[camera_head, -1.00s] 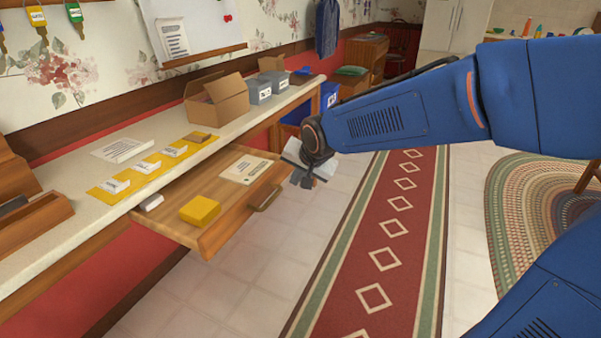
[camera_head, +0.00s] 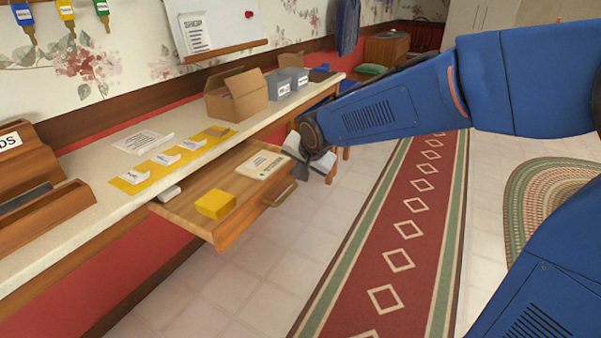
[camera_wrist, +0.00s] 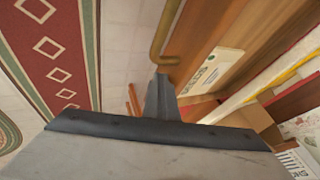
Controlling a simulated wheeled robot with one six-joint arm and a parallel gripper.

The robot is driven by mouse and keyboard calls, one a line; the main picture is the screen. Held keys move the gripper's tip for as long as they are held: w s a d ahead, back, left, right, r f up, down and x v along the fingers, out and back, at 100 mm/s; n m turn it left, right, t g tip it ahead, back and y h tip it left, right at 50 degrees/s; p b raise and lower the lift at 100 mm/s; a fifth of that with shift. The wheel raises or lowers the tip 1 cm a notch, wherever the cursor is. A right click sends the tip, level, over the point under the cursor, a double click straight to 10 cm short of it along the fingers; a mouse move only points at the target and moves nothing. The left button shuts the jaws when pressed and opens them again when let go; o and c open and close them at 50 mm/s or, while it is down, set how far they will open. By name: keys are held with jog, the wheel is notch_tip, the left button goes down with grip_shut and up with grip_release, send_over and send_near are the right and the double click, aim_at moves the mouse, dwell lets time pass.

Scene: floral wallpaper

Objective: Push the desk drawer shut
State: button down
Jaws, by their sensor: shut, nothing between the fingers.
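The desk drawer (camera_head: 182,215) is pulled out from under the pale desk top. A yellow box (camera_head: 215,204), a paper card (camera_head: 262,165) and a small white item (camera_head: 168,193) lie in it. The brass handle (camera_head: 281,193) is on its front. My gripper (camera_head: 322,170) is shut and empty, just beyond the drawer's far front corner. In the wrist view my shut gripper (camera_wrist: 162,98) shows close to the brass handle (camera_wrist: 161,45) and the drawer front (camera_wrist: 192,35). I cannot tell whether it touches the drawer.
The desk top (camera_head: 110,190) bears an open cardboard box (camera_head: 238,97), grey bins (camera_head: 285,82) and a wooden organizer (camera_head: 35,190). A red runner rug (camera_head: 402,230) lies on the floor to the right. The tiled floor before the drawer is clear.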

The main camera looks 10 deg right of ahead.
send_near(239, 159)
jog(key=x, duration=0.4)
jog(key=shift+w+f, duration=0.1)
jog(key=shift+f, duration=0.25)
